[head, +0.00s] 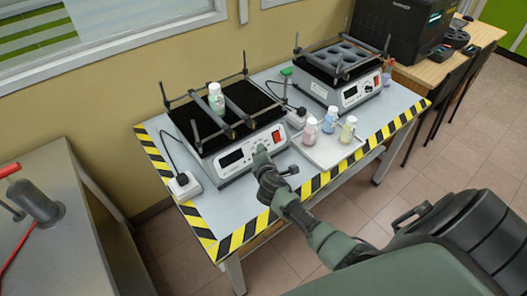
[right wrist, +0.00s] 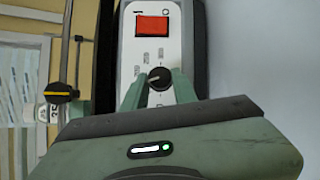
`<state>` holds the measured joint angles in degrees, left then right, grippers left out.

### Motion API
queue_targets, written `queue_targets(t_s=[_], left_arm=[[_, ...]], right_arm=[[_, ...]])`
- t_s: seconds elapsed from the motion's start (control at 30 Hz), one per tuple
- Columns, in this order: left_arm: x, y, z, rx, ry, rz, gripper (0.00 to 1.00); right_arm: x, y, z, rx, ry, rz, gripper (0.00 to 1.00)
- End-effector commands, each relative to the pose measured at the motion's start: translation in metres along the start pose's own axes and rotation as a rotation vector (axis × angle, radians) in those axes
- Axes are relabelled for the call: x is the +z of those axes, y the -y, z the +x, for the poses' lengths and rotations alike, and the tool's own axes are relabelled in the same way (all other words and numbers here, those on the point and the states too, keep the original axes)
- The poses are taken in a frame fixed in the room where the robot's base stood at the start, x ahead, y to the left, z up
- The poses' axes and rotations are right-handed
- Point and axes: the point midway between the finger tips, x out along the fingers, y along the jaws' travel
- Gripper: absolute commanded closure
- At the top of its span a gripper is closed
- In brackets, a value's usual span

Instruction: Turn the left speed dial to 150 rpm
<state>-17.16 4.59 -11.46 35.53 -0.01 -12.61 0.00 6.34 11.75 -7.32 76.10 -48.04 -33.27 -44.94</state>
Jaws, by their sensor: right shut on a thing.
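The left shaker (head: 228,128) stands on the table against the wall, with a display and a red switch (head: 276,136) on its front panel. Its speed dial (right wrist: 159,78) is a black round knob with a light pointer mark, below the red switch in the right wrist view. In the head view the gripper hides the dial. My left gripper is not in view.
A second shaker (head: 345,75) is to the right. A white tray (head: 322,150) with several small bottles lies just right of my right gripper. Yellow-black tape (head: 237,236) marks the table edge.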

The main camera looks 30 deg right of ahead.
Motion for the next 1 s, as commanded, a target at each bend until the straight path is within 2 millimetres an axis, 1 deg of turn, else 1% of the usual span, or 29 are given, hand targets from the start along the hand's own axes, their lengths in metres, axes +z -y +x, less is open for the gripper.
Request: queue_targets(t_s=[0.43, 0.47, 0.5, 0.53, 0.83, 0.93, 1.0], left_arm=[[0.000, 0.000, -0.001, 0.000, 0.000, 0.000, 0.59], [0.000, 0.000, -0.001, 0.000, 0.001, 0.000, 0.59], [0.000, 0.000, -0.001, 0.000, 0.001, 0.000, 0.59], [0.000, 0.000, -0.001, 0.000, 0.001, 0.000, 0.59], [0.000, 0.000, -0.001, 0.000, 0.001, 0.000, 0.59], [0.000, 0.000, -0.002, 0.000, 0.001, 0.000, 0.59], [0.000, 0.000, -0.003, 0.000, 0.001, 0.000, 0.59]], right_arm=[[0.002, 0.001, 0.001, -0.007, 0.003, 0.006, 1.00], [0.002, 0.001, 0.001, -0.007, 0.003, 0.006, 0.64], [0.002, 0.001, 0.001, -0.006, 0.003, 0.006, 0.53], [0.002, 0.001, 0.000, -0.006, 0.003, 0.006, 0.51], [0.001, 0.001, -0.001, -0.004, 0.001, 0.006, 0.51], [0.001, 0.000, -0.007, -0.003, 0.000, 0.006, 0.51], [0.001, 0.001, -0.016, -0.004, 0.000, 0.005, 0.51]])
